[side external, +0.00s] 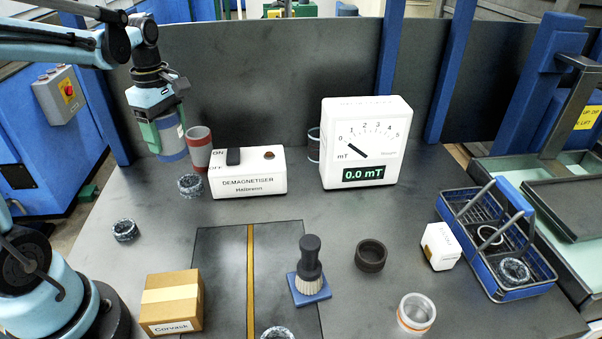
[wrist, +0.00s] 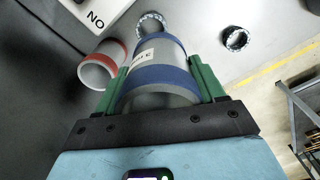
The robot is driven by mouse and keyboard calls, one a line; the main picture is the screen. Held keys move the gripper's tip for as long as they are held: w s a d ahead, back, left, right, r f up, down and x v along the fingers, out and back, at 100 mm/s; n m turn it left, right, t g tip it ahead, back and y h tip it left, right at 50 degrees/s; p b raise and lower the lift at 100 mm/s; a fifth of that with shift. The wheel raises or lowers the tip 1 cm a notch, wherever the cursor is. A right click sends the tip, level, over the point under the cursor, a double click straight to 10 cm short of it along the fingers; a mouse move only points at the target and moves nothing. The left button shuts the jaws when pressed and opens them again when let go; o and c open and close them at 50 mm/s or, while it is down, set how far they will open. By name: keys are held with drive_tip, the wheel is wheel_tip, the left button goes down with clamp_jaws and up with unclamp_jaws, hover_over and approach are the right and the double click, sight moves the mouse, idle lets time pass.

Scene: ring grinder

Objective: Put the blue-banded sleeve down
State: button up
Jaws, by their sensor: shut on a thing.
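The blue-banded sleeve (side external: 171,142) is a grey cylinder with blue bands and a small white label, at the back left of the bench. My gripper (side external: 163,136) points down and is shut on it. In the wrist view the sleeve (wrist: 158,75) sits between the two green fingers of my gripper (wrist: 160,85), its open end facing the camera. The sleeve looks upright in the side view. Its lower end appears slightly above the bench top (side external: 140,195), but I cannot tell the exact gap.
A red-banded sleeve (side external: 199,150) stands just right of the held one, beside the white demagnetiser (side external: 248,181). Speckled rings (side external: 190,185) (side external: 125,230) lie in front. A cardboard box (side external: 172,302) stands at front left. Bare bench lies between the two rings and the box.

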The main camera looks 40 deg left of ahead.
drive_tip(key=s+a+f, duration=0.1)
drive_tip(key=a+f, duration=0.1)
drive_tip(key=a, duration=0.2)
drive_tip(key=s+a+f, duration=0.1)
drive_tip(key=a+f, duration=0.1)
drive_tip(key=a, duration=0.2)
drive_tip(key=a+f, duration=0.3)
drive_tip(key=shift+s+a, duration=0.4)
drive_tip(key=shift+a+f, duration=0.1)
drive_tip(key=shift+f, duration=1.9)
drive_tip(key=shift+f, duration=0.15)
drive_tip(key=o, duration=1.1)
drive_tip(key=shift+o, duration=0.2)
